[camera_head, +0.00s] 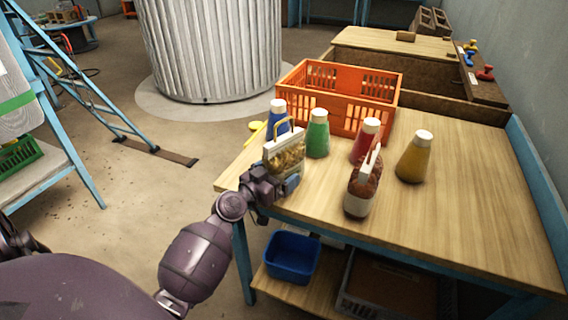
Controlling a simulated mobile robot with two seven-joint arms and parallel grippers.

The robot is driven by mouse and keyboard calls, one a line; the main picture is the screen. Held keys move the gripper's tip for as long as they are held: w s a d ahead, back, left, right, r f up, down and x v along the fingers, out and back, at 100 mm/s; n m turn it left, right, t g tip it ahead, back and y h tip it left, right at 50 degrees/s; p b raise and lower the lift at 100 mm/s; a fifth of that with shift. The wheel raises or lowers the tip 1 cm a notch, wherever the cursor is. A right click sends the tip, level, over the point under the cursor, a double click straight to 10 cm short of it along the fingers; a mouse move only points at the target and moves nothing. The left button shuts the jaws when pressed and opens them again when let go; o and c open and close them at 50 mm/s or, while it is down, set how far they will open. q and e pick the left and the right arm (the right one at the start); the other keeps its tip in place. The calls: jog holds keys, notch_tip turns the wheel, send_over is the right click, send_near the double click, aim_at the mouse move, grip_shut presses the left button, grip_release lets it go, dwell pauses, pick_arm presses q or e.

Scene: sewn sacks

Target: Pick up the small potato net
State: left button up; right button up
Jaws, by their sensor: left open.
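A small net sack (287,157) with yellowish-brown contents, a pale band and a yellow handle stands upright near the table's left edge; it looks like the potato net. My left gripper (282,186) is open, right at the lower front of this sack. I cannot tell whether the fingers touch it, as the wrist hides part of them and of the sack's base. A second net sack (362,184) with reddish-brown contents and a white label stands to the right, nearer the front. My right gripper is not in view.
Blue (277,117), green (317,134), red (366,141) and yellow (414,157) bottles with white caps stand close behind and beside the sacks. An orange crate (350,82) is behind them. The wooden table (470,215) is clear at the right. A blue bin (291,257) sits on the lower shelf.

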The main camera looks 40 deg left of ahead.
pick_arm(q)
jog(key=shift+r, duration=0.1)
jog(key=c, duration=1.4)
